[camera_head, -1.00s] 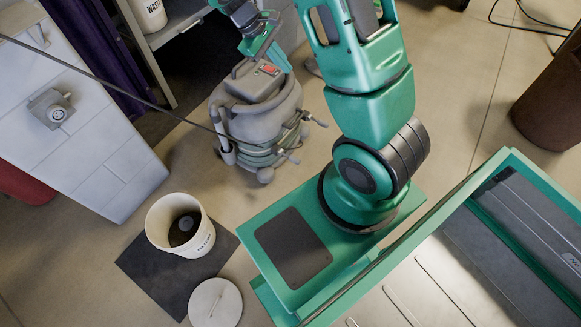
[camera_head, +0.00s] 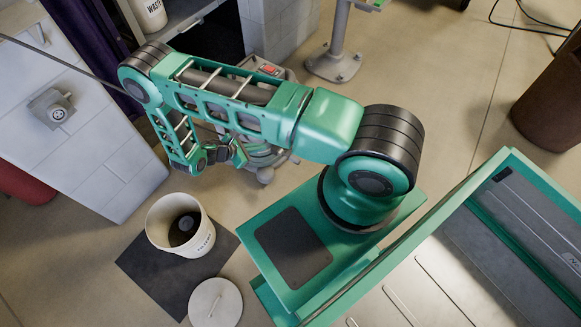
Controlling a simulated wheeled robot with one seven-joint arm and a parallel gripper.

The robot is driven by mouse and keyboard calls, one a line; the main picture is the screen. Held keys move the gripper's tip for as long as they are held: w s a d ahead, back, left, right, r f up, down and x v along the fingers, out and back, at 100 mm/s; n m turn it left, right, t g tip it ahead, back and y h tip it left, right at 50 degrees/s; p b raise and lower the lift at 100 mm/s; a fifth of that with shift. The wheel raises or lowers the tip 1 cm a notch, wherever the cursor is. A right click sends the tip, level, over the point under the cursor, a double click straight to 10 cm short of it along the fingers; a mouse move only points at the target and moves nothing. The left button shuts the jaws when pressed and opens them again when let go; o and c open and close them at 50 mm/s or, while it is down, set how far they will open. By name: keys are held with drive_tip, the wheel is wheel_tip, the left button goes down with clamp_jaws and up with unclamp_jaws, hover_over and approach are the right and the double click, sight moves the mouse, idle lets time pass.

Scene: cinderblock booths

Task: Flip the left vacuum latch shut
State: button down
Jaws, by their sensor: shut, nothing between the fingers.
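The grey vacuum (camera_head: 265,172) stands on the floor behind my arm, which hides most of it. Its red switch (camera_head: 268,69) shows above my arm, and part of its lower body and a caster show below. My gripper (camera_head: 238,154) is at the left side of the vacuum, low down, at the end of my folded arm. It is shut and empty. The left latch is hidden behind my wrist and gripper, so I cannot tell its position or whether I touch it.
A white bucket (camera_head: 158,235) stands on a dark mat (camera_head: 140,266), with a round white lid (camera_head: 215,303) in front. A block wall (camera_head: 85,150) with a socket (camera_head: 52,108) is at left. A grey post stand (camera_head: 335,62) is behind. Open floor (camera_head: 440,100) lies to the right.

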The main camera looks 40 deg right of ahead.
sight(290, 158)
drive_tip(key=s+d+f+n+t+h, duration=0.1)
drive_tip(key=s+f+n, duration=0.2)
drive_tip(key=s+f, duration=0.3)
drive_tip(key=s+f+n+t, duration=0.1)
drive_tip(key=s+f+n, duration=0.25)
drive_tip(key=f, duration=0.55)
drive_tip(key=w+d+f, duration=0.1)
drive_tip(key=w+d, duration=0.1)
drive_tip(key=d, duration=0.7)
drive_tip(key=shift+d+t, duration=0.2)
drive_tip(key=shift+t, duration=0.1)
drive_tip(key=shift+w+d, duration=0.1)
drive_tip(key=shift+w, duration=0.05)
